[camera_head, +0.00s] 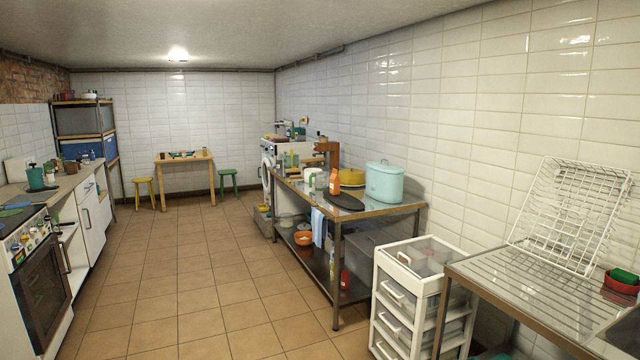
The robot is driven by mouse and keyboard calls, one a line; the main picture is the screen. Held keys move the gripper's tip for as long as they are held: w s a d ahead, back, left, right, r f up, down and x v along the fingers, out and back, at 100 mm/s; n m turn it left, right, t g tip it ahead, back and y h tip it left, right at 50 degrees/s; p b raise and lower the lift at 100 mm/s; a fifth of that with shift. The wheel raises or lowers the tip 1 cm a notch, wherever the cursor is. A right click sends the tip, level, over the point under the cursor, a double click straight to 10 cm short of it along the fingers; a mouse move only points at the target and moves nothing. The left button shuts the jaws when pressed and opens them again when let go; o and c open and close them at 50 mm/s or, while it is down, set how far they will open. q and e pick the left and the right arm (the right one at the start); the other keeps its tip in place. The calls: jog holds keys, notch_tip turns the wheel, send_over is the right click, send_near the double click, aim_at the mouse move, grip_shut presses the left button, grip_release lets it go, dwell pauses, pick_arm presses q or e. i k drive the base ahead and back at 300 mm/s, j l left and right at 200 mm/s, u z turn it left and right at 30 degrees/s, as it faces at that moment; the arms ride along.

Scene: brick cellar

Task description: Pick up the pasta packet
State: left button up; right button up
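I cannot pick out a pasta packet with certainty. Several small items stand on the metal worktable (398,213) along the right wall, too small to name at this distance. On that table I can tell an orange bottle (335,182), a yellow pot (352,176), a large light-blue pot (384,183) and a dark flat board or pan (343,201). Neither of my grippers is in view.
A white drawer unit (396,318) and a metal draining counter (530,290) with a white wire rack (568,215) stand at the near right. An oven (42,285) is at the left. A small wooden table (184,159) stands at the back. The tiled floor (190,270) between is clear.

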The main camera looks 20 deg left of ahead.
aim_at(334, 179)
jog(key=i+j+u, duration=0.35)
jog(key=i, duration=0.5)
jog(key=i+u, duration=0.4)
jog(key=i, duration=2.5)
jog(key=l+z, duration=0.05)
